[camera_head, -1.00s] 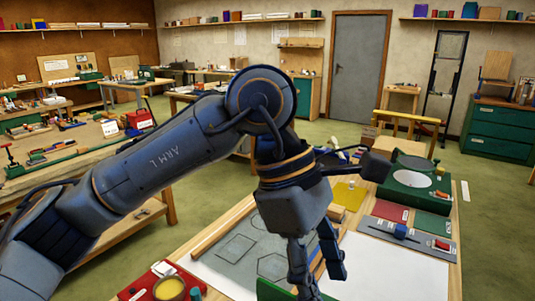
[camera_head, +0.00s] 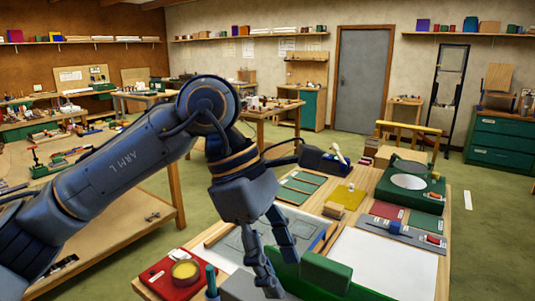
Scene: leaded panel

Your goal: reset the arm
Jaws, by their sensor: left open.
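My left arm reaches in from the left, and its left gripper (camera_head: 277,265) hangs over the front part of the workbench (camera_head: 447,272). Its fingers point down and are apart, with nothing seen between them. The fingertips show close to a grey block (camera_head: 240,288) and a green piece (camera_head: 325,272) at the bench's near edge; I cannot tell whether they touch. A grey panel with drawn lines (camera_head: 228,248) lies behind the gripper, partly hidden by it. My right gripper is not in view.
A red tray with a yellow round tin (camera_head: 186,272) is at the front left. A white sheet (camera_head: 385,262) lies at the right. A green machine with a round disc (camera_head: 410,182), coloured sheets and a grey tool strip (camera_head: 412,234) stand further back. Open floor lies right of the bench.

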